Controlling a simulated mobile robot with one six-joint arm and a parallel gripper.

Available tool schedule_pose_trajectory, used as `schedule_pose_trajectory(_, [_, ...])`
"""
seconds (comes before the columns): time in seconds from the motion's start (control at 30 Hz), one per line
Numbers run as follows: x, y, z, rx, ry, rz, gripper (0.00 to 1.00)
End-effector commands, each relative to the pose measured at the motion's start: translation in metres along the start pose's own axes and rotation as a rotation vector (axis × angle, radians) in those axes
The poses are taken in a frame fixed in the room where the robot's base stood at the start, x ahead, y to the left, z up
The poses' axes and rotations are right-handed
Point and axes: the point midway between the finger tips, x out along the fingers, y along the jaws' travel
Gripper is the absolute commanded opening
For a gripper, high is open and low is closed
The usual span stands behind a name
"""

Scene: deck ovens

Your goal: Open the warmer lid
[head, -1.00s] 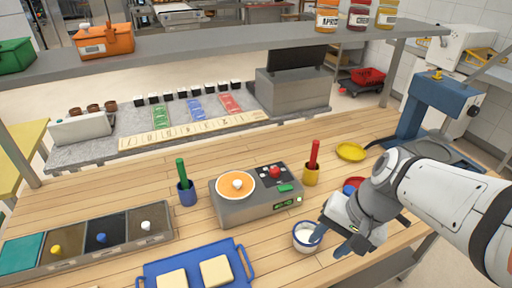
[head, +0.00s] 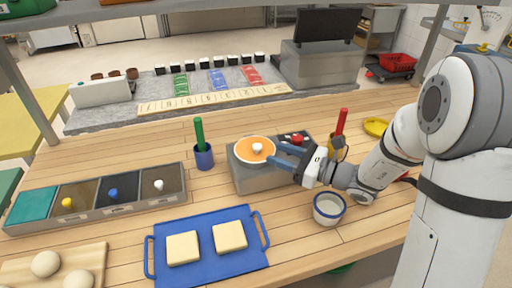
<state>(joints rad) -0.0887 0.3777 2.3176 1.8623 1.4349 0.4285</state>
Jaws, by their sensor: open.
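The warmer (head: 245,182) is a grey box on the wooden counter with buttons on its top right. Its round orange lid (head: 243,154) lies flat on top, with a white knob (head: 257,147) in the middle. My gripper (head: 279,156) has blue fingers and reaches in from the right, open, over the right part of the warmer. Its fingertips are close to the right edge of the lid, just right of the knob. I cannot tell whether they touch the lid. My gripper and wrist hide part of the warmer's controls.
A white bowl with a blue rim (head: 328,209) stands just below my wrist. A blue cup with a green stick (head: 204,158) is left of the warmer. A blue tray (head: 207,262) with two pale slabs lies in front. Lidded bins (head: 95,219) stand at the left.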

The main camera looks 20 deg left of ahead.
Motion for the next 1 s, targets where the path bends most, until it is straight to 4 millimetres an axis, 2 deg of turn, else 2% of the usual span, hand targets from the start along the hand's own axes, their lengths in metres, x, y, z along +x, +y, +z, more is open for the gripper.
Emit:
schedule_pose_trajectory(0.3, [0.050, 0.001, 0.002, -0.001, 0.000, 0.003, 0.42])
schedule_pose_trajectory(0.43, [0.064, 0.001, 0.001, -0.001, 0.000, 0.002, 0.42])
schedule_pose_trajectory(0.6, [0.072, 0.000, 0.001, -0.002, 0.000, 0.000, 0.42])
schedule_pose_trajectory(0.83, [0.072, 0.000, 0.001, -0.002, 0.001, -0.001, 0.42])
schedule_pose_trajectory(1.0, [0.072, 0.000, 0.001, -0.002, 0.001, -0.001, 0.28])
